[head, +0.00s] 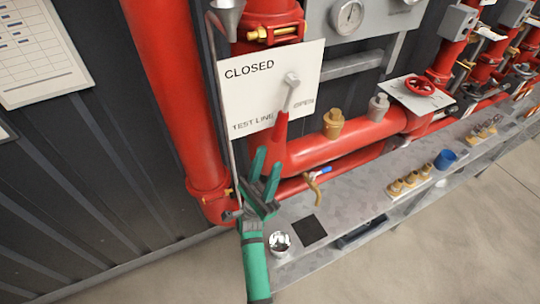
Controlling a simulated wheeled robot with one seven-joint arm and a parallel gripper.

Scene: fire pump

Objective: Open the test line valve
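The test line valve's lever (280,127) has a grey shank and a red grip. It hangs from a pivot near the middle of a white sign (243,92) and points down, slightly left. The sign reads CLOSED at upper left, OPEN at right and TEST LINE at the bottom. My green gripper (265,161) is just below the lever, its fingers pointing up towards the grip's lower end. The fingers stand apart with a gap between them. In this view the grip's end overlaps the fingertips; I cannot tell whether they touch.
Thick red pipes (345,145) run behind and right of the sign. A small tap with a blue handle (318,172) sits right of my gripper. A grey bench (345,205) below holds a silver cup (279,242), brass fittings and a blue cup (444,159). Floor at lower right is clear.

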